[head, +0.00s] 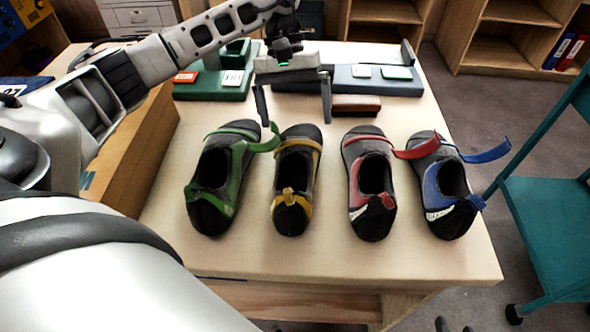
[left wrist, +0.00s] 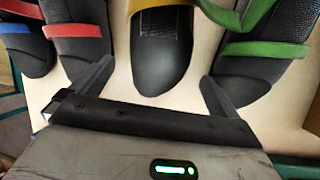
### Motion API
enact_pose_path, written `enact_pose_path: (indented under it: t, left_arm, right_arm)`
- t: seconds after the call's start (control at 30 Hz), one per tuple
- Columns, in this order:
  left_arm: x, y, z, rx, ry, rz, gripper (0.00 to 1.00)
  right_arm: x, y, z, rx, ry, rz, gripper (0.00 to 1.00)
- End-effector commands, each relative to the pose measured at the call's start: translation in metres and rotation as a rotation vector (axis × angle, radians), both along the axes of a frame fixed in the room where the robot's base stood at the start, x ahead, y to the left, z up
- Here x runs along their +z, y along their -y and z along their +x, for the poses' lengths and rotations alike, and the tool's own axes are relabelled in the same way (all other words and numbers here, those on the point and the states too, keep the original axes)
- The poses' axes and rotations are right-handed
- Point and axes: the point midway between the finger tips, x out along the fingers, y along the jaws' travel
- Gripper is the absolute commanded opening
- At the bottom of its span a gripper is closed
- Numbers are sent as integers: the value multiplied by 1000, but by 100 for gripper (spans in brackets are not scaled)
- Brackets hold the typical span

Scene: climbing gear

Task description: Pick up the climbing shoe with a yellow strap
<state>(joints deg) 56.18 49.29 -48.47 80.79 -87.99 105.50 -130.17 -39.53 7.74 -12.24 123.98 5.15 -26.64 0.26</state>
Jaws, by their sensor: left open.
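The yellow-strapped climbing shoe (head: 291,190) stands on the table, second from the left in the head view, its dark toe pointing to the back. My left gripper (head: 296,119) is open and empty above that toe. In the left wrist view the yellow-strapped shoe (left wrist: 165,60) lies between the fingers of my left gripper (left wrist: 155,85), apparently not gripped. The green-strapped shoe (head: 222,178) is to its left, and the red-strapped (head: 370,185) and blue-strapped (head: 446,185) shoes are to its right. My right gripper is not in view.
Behind the shoes are a green tray (head: 215,92), a blue-grey tray (head: 400,87) and a brown block (head: 356,105). A cardboard box (head: 130,150) stands at the left. A teal cart (head: 550,220) is at the right. The table's front strip (head: 330,258) is clear.

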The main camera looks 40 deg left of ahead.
Motion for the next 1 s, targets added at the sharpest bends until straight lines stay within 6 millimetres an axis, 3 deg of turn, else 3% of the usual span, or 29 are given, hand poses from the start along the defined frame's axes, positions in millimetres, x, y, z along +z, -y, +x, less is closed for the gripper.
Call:
enact_pose_path:
  t: [0.3, 0.6, 0.8, 1.0]
  left_arm:
    - [-36, 17, -18, 0, -4, -1, 100]
    - [-42, 18, -18, 0, -1, 0, 100]
    - [-41, 18, -18, 1, -1, 0, 46]
    - [-41, 18, -18, 0, -1, -1, 46]
  right_arm:
    - [4, 2, 0, 3, -8, -19, 36]
    - [1, 2, -1, 6, -13, -25, 36]
    - [2, 2, -1, 7, -11, -25, 36]
    - [3, 2, 0, 7, -10, -25, 36]
